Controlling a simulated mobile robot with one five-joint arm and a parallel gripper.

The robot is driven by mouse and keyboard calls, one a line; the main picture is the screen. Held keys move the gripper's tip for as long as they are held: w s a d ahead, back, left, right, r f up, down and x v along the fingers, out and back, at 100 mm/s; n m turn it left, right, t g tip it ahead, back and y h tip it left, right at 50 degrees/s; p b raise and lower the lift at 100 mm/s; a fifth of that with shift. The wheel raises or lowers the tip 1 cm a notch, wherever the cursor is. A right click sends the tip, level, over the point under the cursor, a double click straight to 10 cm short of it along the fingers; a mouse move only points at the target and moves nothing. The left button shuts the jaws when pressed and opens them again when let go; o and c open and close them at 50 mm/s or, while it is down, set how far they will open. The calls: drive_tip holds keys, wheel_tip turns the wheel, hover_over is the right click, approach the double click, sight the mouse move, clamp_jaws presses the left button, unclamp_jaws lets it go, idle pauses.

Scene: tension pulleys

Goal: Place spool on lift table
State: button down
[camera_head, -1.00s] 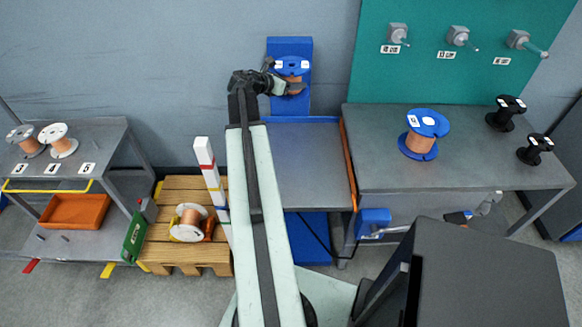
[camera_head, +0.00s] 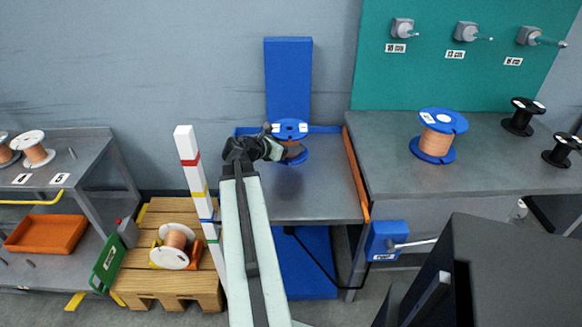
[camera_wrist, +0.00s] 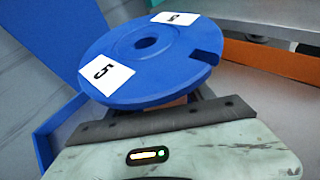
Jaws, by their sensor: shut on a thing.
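A blue-flanged spool with copper wire (camera_head: 290,129) is at the lift table (camera_head: 310,200), near its back edge. The lift table has a grey top with a blue rim at the back. My gripper (camera_head: 282,148) is shut on the spool from the left, at the copper winding between the flanges. In the wrist view the spool's blue top flange (camera_wrist: 150,60) fills the upper middle, with white labels, one reading 5. The jaws are hidden below the flange. The spool looks upright, slightly tilted in the wrist view. I cannot tell whether its lower flange touches the table top.
A blue column (camera_head: 289,75) stands behind the lift table. An orange strip (camera_head: 356,170) edges its right side, beside a workbench (camera_head: 470,175) with another blue spool (camera_head: 438,136) and black spools. A striped post (camera_head: 195,180) and pallet (camera_head: 160,280) stand left. The table's front is clear.

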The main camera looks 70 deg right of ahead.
wheel_tip(320, 180, down, 7)
drive_tip(key=b, duration=0.5)
drive_tip(key=shift+f+b, duration=0.15)
drive_tip(key=shift+b, duration=0.2)
drive_tip(key=shift+r, duration=0.2)
drive_tip(key=shift+f, duration=0.15)
drive_tip(key=shift+c, duration=1.9)
unclamp_jaws()
